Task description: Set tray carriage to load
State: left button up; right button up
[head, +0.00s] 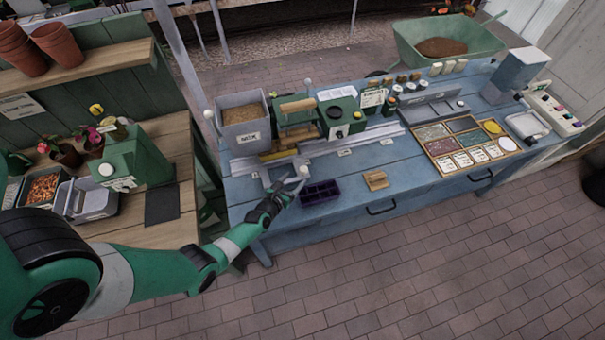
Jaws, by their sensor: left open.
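The tray carriage (279,169) looks like a grey metal frame at the left end of a pale rail (370,136) on the blue bench. Small white labels line the rail's front; their text is too small to read. A pale round knob (304,170) stands at the carriage's front right. My left gripper (294,187) is open, just in front of the carriage and close below the knob. I cannot tell whether it touches the knob. The gripper and wrist hide part of the carriage's front. My right gripper is not in view.
A dark purple cell tray (320,193) lies right of my gripper, with a small wooden block (376,180) beyond it. A grey soil hopper (243,118) and a green machine (341,118) stand behind the rail. A sectioned seed box (465,143) sits farther right.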

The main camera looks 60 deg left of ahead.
aim_at(302, 171)
pick_arm(q)
jog(key=b+x, duration=0.3)
jog(key=x, duration=0.3)
jog(key=shift+s+d+f, duration=0.1)
jog(key=shift+f, duration=0.1)
jog(key=shift+w+a+b, duration=0.3)
jog(key=shift+w+a, duration=0.05)
jog(key=shift+w, duration=0.15)
grip_shut()
dwell(0.6)
